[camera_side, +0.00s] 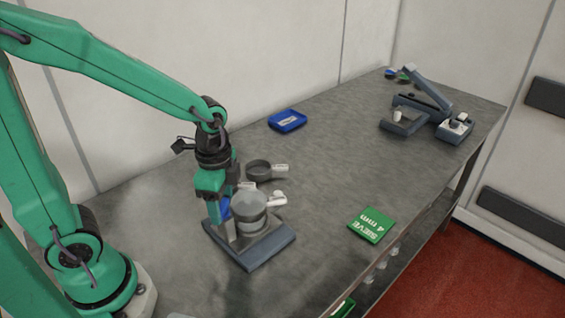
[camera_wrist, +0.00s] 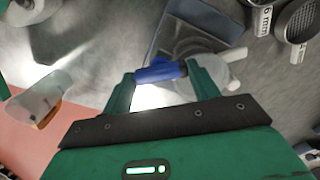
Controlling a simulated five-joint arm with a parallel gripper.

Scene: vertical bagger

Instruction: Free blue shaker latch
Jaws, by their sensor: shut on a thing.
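The shaker stands near the middle of the bench in the side view, with a dark blue-grey base (camera_side: 262,250) and a round grey sieve stack (camera_side: 249,207) upright on it. The blue latch (camera_side: 225,207) is at the left side of the stack, partly hidden by my gripper (camera_side: 216,214). In the wrist view, the blue latch (camera_wrist: 158,71) lies crosswise between the green fingertips of my gripper (camera_wrist: 158,78), which is shut on it. The shaker base (camera_wrist: 178,22) shows beyond it. Whether the latch is fastened or loose I cannot tell.
A grey sieve (camera_side: 258,171) with a white tag lies behind the shaker. A blue tray (camera_side: 288,120) is farther back. A green card (camera_side: 371,225) reading "SIEVE 4 mm" lies to the right. A grey apparatus (camera_side: 430,108) stands at the far end. The bench between is clear.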

